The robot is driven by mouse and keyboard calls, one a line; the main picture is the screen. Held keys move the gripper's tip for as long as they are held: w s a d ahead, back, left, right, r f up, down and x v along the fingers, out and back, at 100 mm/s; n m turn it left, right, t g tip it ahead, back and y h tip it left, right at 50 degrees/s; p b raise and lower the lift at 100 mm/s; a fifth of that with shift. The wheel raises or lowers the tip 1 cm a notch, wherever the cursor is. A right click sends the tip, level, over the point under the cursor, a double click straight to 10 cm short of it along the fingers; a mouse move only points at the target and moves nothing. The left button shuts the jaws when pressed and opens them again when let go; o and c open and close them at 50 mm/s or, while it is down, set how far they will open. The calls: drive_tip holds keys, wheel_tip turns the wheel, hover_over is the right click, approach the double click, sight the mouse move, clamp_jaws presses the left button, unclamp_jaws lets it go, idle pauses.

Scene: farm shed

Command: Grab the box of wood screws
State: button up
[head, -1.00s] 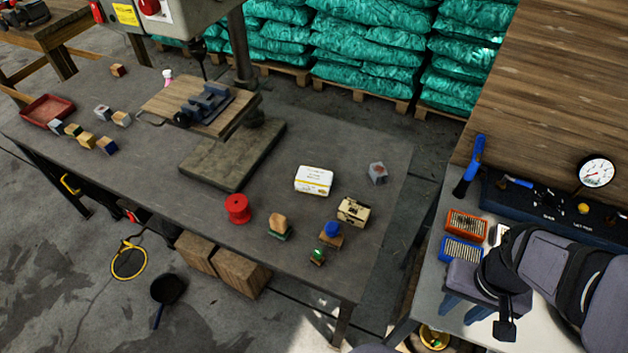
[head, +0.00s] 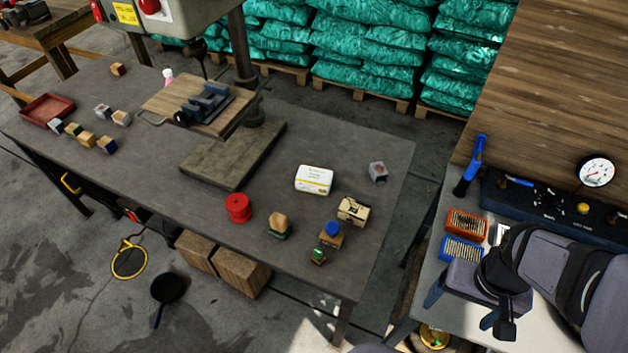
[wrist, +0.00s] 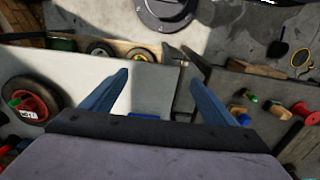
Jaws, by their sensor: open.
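My gripper (head: 462,306) is at the lower right of the head view, over the light side bench. Its two blue fingers are apart and empty; they also show in the wrist view (wrist: 160,98). On the dark workbench, well to the left of my gripper, lie a white box with a yellow band (head: 314,180) and a small tan box with dark markings (head: 353,211). Their print is too small to read, so I cannot tell which one holds wood screws.
A red spool (head: 238,208), a blue-topped block (head: 331,234) and a grey block (head: 378,172) stand near the boxes. A drill press base (head: 225,160) is behind left. Orange (head: 466,224) and blue (head: 461,249) bit cases lie beside my arm. A gap separates the benches.

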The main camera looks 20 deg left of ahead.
drive_tip(key=o, duration=0.4)
drive_tip(key=shift+c, duration=0.2)
